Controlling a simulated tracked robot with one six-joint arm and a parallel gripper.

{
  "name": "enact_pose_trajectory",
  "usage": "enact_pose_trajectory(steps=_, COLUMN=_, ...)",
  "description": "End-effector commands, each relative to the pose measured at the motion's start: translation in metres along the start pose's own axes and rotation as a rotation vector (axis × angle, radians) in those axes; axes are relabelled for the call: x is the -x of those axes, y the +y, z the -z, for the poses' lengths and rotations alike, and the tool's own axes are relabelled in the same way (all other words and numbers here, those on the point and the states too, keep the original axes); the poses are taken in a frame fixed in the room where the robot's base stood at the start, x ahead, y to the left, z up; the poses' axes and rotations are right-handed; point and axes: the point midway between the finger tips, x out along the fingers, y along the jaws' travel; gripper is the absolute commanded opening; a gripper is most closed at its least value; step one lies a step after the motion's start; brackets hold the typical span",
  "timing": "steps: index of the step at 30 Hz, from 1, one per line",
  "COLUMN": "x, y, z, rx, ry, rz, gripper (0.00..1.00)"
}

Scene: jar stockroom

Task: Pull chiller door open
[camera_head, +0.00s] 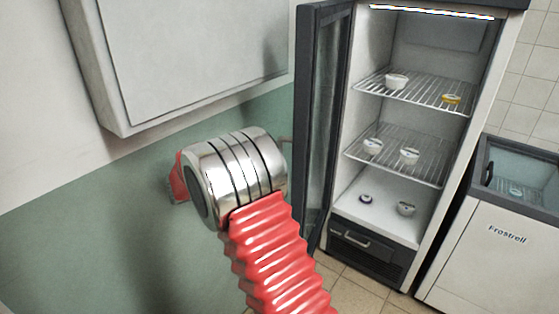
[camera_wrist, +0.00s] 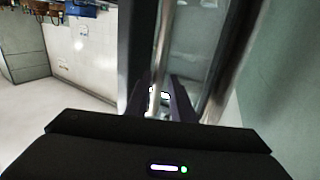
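The chiller door (camera_head: 322,110), dark-framed with glass, stands swung wide open on the left side of the tall chiller (camera_head: 487,110). My silver wrist is close to the door's outer face and hides my gripper in the head view. In the wrist view, the dark fingers of my gripper (camera_wrist: 165,98) reach up to the door, which shows as a dark frame and glass (camera_wrist: 196,45). A pale upright bar (camera_wrist: 160,55) runs down between the fingers, and a thicker metal bar (camera_wrist: 232,65) stands right of them. I cannot tell whether the fingers grip either bar.
Inside the chiller, small jars stand on two wire shelves (camera_head: 415,93) and the floor. A low glass-topped freezer (camera_head: 490,240) stands at the right. A pale wall cabinet (camera_head: 190,50) hangs above my arm. Some tiled floor (camera_head: 350,290) is clear before the chiller.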

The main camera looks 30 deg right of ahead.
Motion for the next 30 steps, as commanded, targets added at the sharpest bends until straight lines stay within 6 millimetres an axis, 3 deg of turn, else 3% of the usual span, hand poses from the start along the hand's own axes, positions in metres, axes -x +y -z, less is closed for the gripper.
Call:
enact_pose_trajectory(steps=6, x=0.033, y=-0.003, z=-0.001, rx=0.0, ry=0.0, rz=0.004, gripper=0.22)
enact_pose_trajectory(steps=10, x=0.042, y=-0.003, z=0.0, rx=0.0, ry=0.0, rz=0.001, gripper=0.22)
enact_pose_trajectory(steps=30, x=0.044, y=-0.002, z=0.0, rx=-0.001, ry=0.0, rz=0.001, gripper=0.22)
